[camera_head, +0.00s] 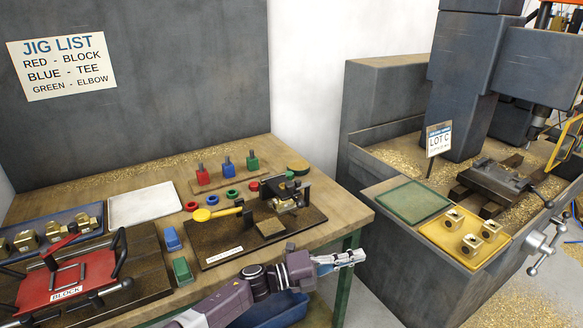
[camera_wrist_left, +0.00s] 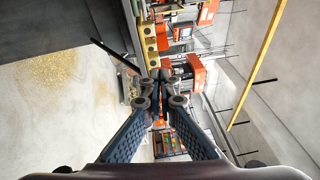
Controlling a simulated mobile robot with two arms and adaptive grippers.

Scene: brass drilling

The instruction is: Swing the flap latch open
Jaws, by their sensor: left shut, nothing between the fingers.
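A dark fixture board (camera_head: 217,235) lies on the wooden table. It carries a toggle clamp with a yellow handle (camera_head: 217,214) and a dark metal fixture (camera_head: 281,196) with an upright black plate (camera_head: 304,191) on its right side. The flap latch seems to be part of this fixture, but it is too small to tell which part or whether it is closed. My left gripper (camera_head: 350,257) is shut and empty, off the table's front right corner and apart from the fixture. Its fingertips (camera_wrist_left: 160,88) meet in the left wrist view, which does not show the fixture. My right gripper is out of view.
A red jig (camera_head: 72,281) labelled BLOCK, a blue tray of brass parts (camera_head: 27,240) and a white tray (camera_head: 145,204) are at left. Colored blocks stand behind the board. A drilling machine bench (camera_head: 440,240) with a yellow tray (camera_head: 447,238) stands right, across a gap.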

